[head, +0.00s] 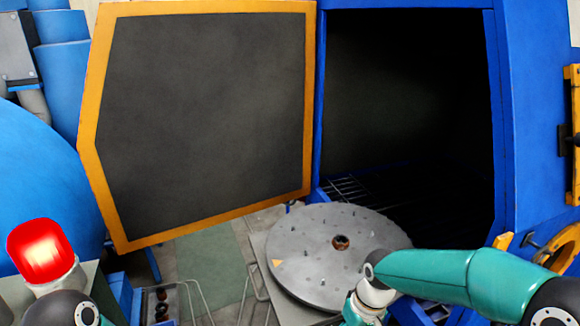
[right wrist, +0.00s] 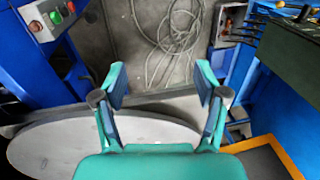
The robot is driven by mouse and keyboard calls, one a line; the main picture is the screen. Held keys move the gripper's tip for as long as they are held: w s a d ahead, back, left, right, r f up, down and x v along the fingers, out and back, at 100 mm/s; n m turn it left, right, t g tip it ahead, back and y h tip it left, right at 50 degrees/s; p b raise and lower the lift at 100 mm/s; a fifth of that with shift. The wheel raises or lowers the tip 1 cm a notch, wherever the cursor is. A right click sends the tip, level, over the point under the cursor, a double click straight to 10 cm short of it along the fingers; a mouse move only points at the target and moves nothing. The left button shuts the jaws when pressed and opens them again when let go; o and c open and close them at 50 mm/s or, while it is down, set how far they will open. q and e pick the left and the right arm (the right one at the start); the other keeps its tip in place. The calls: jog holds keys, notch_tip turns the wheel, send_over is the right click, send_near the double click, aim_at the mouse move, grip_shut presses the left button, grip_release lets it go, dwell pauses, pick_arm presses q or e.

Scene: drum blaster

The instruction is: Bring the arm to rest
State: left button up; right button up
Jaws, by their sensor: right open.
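My right arm comes in from the right in the head view, teal, with its elbow bent over the right edge of the round grey turntable. Its gripper is below the picture there. In the right wrist view my right gripper (right wrist: 160,90) is open, its two fingers apart with nothing between them. The grey turntable disc (right wrist: 110,140) lies behind and below its left finger. The same turntable (head: 310,258) shows in the head view with small pegs and a centre hole. Only a dark joint of my left arm shows at the lower left; its gripper is out of view.
The blue blaster cabinet (head: 505,120) stands open and dark inside, its orange-framed door (head: 205,110) swung left. A lit red lamp (head: 40,247) stands lower left. Coiled cable (right wrist: 170,35) lies on the floor. A button box (right wrist: 50,15) and blue walls flank the right gripper.

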jog(key=s+f+m+y, duration=0.2)
jog(key=s+f+m, duration=0.3)
jog(key=s+f, duration=1.2)
notch_tip(320, 180, down, 4)
jog(key=shift+s+a+f+t, duration=0.1)
jog(key=shift+s+a+t, duration=0.25)
jog(key=shift+t, duration=0.05)
